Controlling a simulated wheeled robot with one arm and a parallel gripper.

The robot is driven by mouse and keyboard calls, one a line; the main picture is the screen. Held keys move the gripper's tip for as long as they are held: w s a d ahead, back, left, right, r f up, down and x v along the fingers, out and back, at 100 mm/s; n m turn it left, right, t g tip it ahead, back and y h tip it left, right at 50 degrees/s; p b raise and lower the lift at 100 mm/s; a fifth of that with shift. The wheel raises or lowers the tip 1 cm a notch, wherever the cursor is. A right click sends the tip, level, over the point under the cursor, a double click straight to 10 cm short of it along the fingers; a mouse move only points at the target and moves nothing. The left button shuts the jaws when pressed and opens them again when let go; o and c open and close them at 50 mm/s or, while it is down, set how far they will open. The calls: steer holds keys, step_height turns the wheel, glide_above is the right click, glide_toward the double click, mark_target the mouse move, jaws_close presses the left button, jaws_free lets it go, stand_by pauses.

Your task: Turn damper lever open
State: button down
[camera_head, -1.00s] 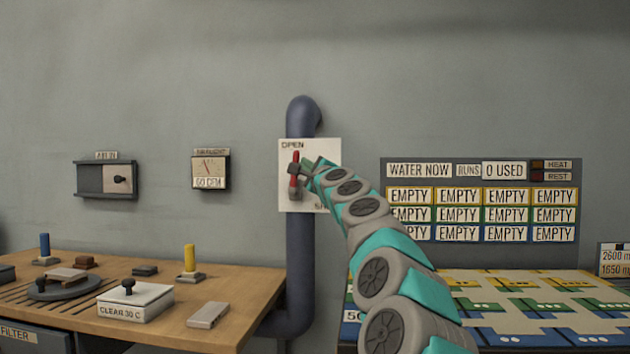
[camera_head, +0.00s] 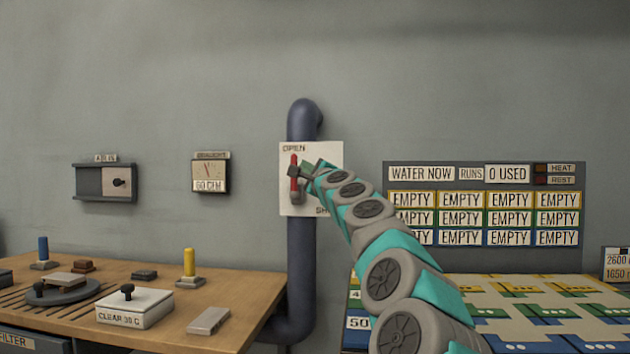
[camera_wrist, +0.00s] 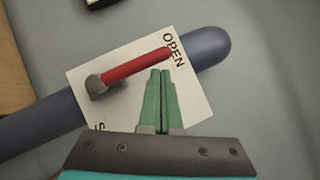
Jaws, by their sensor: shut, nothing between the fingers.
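The damper lever (camera_head: 294,172) is a red bar on a grey pivot, set on a white plate (camera_head: 322,195) on the dark blue pipe (camera_head: 300,255). It stands upright in the head view, its free end toward the word OPEN. In the wrist view the red lever (camera_wrist: 138,66) runs from its pivot up right, its tip at the OPEN label. My gripper (camera_head: 304,170) is at the lever's right side. In the wrist view its green fingers (camera_wrist: 160,72) are shut together and empty, tips just beside the lever; I cannot tell whether they touch it.
A draught gauge (camera_head: 209,174) and a slide box (camera_head: 104,182) hang on the wall at left. A wooden bench (camera_head: 245,290) with blocks stands below them. A board of EMPTY labels (camera_head: 483,165) is at right, above a table of coloured pieces (camera_head: 540,300).

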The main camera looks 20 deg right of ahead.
steer(key=s+d, duration=0.2)
steer(key=s, duration=1)
steer(key=shift+s+d+b, duration=0.2)
steer(key=shift+s+b, duration=0.05)
steer(key=shift+b, duration=0.2)
